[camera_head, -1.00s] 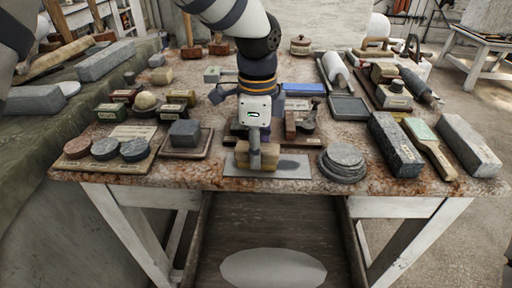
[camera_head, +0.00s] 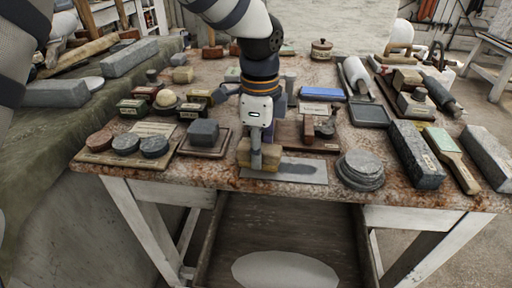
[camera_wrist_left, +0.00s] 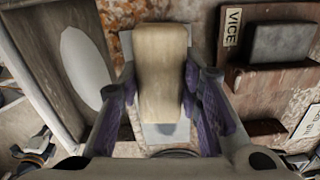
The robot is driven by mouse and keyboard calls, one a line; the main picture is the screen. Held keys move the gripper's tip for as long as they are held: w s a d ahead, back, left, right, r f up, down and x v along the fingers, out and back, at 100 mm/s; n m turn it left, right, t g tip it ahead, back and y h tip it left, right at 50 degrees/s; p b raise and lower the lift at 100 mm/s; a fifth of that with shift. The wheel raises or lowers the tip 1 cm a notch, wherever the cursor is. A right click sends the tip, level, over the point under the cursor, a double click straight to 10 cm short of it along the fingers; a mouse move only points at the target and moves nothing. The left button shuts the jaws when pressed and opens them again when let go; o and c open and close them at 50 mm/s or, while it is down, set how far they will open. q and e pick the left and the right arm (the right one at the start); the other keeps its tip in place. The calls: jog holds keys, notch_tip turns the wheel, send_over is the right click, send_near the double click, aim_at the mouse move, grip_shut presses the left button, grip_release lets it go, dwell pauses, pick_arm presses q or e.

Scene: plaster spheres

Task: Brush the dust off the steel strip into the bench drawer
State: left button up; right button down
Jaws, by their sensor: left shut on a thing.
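The steel strip (camera_head: 310,178) lies flat along the front edge of the bench, with a darker grey patch on its right part. My left gripper (camera_head: 259,150) points down and is shut on a tan block-shaped brush (camera_head: 256,163) at the strip's left end. In the left wrist view the brush (camera_wrist_left: 162,75) sits between both fingers, over the strip (camera_wrist_left: 168,134). Its underside is hidden, so I cannot tell whether it touches. The bench drawer (camera_head: 226,240) is open below the front edge, with a pale oval in it. My right gripper is out of view.
Stacked grey discs (camera_head: 360,168) stand just right of the strip. A dark block on a tray (camera_head: 204,135) and a board of round pieces (camera_head: 126,148) stand left. Long stone blocks (camera_head: 415,153) lie right.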

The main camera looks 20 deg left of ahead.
aim_at(277, 150)
pick_arm(q)
jog(key=shift+w+d, duration=0.15)
jog(key=shift+d, duration=0.75)
jog(key=shift+w+d, duration=0.15)
jog(key=shift+d, duration=0.75)
jog(key=shift+s+a+r, duration=0.15)
jog(key=shift+a, duration=0.75)
jog(key=shift+s+a, duration=0.15)
jog(key=shift+a, duration=0.55)
jog(key=shift+s+a, duration=0.1)
jog(key=shift+a, duration=0.55)
jog(key=shift+w+d+r, duration=0.1)
jog(key=shift+d+r, duration=0.2)
jog(key=shift+d, duration=0.3)
jog(key=shift+w+d+r, duration=0.1)
jog(key=shift+d+r, duration=0.2)
jog(key=shift+d, duration=0.25)
jog(key=shift+f, duration=0.15)
jog(key=shift+f, duration=0.6)
